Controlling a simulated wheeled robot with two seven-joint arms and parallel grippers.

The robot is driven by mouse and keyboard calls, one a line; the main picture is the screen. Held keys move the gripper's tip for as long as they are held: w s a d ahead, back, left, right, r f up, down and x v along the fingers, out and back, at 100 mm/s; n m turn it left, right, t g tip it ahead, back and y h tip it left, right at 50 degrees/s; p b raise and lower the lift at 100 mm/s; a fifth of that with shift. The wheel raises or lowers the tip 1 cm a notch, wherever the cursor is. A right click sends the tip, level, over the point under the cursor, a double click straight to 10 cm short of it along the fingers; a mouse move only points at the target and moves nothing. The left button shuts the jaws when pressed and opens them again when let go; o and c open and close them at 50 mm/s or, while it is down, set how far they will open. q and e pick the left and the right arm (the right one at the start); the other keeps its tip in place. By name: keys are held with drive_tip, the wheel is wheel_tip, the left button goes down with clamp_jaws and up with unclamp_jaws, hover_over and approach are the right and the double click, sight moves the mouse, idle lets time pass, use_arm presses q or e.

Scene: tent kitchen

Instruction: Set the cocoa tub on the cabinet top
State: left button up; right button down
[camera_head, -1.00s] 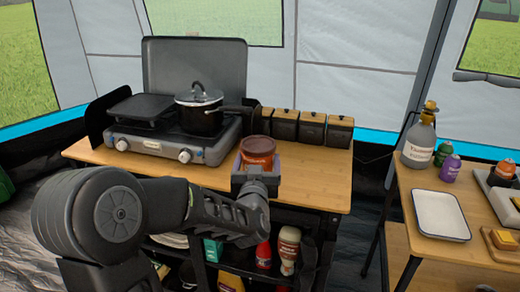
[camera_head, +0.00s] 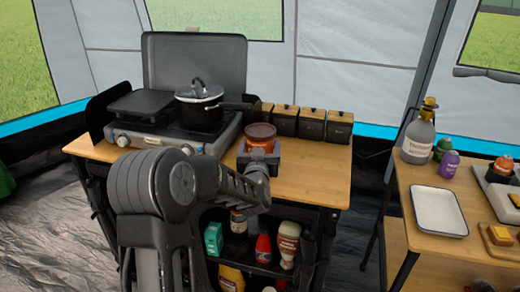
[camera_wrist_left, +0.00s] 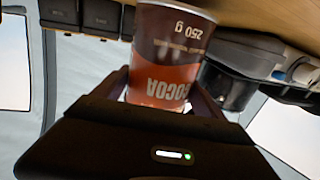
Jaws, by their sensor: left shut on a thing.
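The cocoa tub (camera_head: 261,133) is a small brown and orange-red tub with a dark lid. My left gripper (camera_head: 259,155) is shut on it over the wooden cabinet top (camera_head: 312,178), just right of the stove. In the left wrist view the cocoa tub (camera_wrist_left: 168,62) appears upside down between the fingers, its label readable, close to the wooden surface (camera_wrist_left: 270,22). I cannot tell whether its base touches the wood. The tub looks upright in the head view. My right gripper is not in view.
A camping stove (camera_head: 170,130) with a lidded pot (camera_head: 199,108) stands left of the tub; the pot's handle points toward it. Several dark canisters (camera_head: 311,125) line the back edge. The top is bare to the right. A side table with a white tray (camera_head: 439,211) stands at right.

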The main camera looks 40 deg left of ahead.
use_arm(q)
drive_tip(key=shift+f, duration=0.6)
drive_tip(key=o, duration=1.7)
drive_tip(key=shift+f, duration=0.15)
drive_tip(key=b+v, duration=0.1)
drive_tip(key=v, duration=1.1)
